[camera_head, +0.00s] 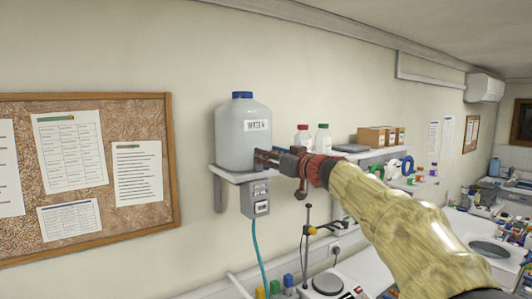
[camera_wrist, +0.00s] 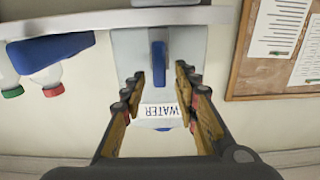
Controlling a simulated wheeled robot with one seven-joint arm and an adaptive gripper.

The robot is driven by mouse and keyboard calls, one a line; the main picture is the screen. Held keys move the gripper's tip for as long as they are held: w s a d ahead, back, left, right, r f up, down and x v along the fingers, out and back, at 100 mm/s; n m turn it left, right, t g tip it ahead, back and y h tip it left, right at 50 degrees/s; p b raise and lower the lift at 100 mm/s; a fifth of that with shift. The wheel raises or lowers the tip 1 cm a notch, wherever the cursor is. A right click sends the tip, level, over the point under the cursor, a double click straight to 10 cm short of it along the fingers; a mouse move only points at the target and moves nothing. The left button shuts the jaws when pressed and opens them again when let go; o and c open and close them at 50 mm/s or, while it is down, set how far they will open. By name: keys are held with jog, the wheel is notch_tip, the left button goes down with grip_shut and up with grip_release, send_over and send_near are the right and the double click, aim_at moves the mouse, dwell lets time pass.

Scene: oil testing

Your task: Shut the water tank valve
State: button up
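The water tank (camera_head: 242,135) is a pale translucent jug with a blue cap and a WATER label, standing on a wall shelf. In the wrist view the tank (camera_wrist: 190,45) appears upside down, with its label between my fingers. A blue valve lever (camera_wrist: 158,62) stands out at its front and runs up and down in that picture. My gripper (camera_head: 264,158) is at the tank's lower right side in the head view, where it hides the valve. In the wrist view my gripper (camera_wrist: 158,76) is open, one finger on each side of the lever, with gaps visible on both sides.
The wall shelf (camera_head: 229,175) carries the tank, with a grey box (camera_head: 255,197) and blue hose below it. White bottles with red (camera_head: 303,136) and green (camera_head: 323,139) caps stand to the right. A cork board (camera_head: 150,118) hangs left.

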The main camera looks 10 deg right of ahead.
jog(key=shift+w+a, duration=0.2)
jog(key=shift+w, duration=0.4)
jog(key=c, duration=0.3)
jog(key=c, duration=0.4)
grip_shut()
